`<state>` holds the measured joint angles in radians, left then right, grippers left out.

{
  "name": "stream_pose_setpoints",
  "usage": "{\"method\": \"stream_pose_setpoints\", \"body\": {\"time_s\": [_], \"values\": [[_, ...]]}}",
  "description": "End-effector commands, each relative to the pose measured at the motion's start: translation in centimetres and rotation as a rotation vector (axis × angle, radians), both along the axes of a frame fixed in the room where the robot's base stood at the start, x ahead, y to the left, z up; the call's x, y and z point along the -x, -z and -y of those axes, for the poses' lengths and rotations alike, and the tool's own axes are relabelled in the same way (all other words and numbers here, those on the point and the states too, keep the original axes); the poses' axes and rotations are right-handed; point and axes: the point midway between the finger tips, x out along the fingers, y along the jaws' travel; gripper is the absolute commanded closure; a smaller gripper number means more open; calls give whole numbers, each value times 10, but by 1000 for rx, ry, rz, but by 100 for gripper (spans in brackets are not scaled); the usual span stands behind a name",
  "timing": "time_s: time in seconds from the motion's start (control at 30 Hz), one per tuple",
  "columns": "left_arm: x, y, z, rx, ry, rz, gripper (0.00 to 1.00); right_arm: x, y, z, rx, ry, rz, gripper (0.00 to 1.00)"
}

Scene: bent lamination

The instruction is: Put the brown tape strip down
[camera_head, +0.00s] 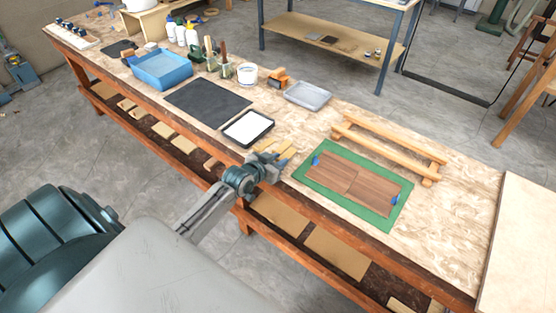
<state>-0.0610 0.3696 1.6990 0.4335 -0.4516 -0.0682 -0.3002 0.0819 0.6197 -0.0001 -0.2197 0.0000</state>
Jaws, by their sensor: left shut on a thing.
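My left gripper (284,156) is above the front edge of the workbench, just left of a green mat (393,224). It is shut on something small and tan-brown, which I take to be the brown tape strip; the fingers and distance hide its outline. Tan strips (264,145) show right beside the fingertips; I cannot tell whether they touch the gripper or lie on the bench. Two brown wood pieces (350,182) lie side by side on the green mat, with small blue pieces (395,200) at opposite ends. My right gripper is not in view.
A black-rimmed white tray (247,128) stands left of the gripper, with a dark mat (207,103) beyond it. A wooden rack (389,150) stands behind the green mat. A grey tray (307,95), blue bin (161,69) and bottles are farther back. The bench's right end is bare.

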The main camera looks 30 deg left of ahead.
Motion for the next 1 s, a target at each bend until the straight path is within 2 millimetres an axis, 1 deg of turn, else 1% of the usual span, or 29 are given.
{"method": "stream_pose_setpoints", "body": {"time_s": [0.1,0.37,0.47,0.5,0.57,0.6,0.83,0.93,1.0], "values": [[0,9,0,0,-1,1,97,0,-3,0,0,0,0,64],[0,10,0,-1,0,2,97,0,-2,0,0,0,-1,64],[0,14,0,-1,0,2,97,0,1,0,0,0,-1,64],[0,13,0,-1,0,2,70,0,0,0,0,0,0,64],[0,12,0,-1,0,2,58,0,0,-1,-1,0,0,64],[0,12,0,-1,0,2,54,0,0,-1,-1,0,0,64],[0,12,0,-1,0,2,54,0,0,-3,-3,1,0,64],[0,8,0,-1,0,2,54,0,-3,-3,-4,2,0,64],[6,8,-1,-3,0,0,54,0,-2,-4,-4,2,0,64]]}}
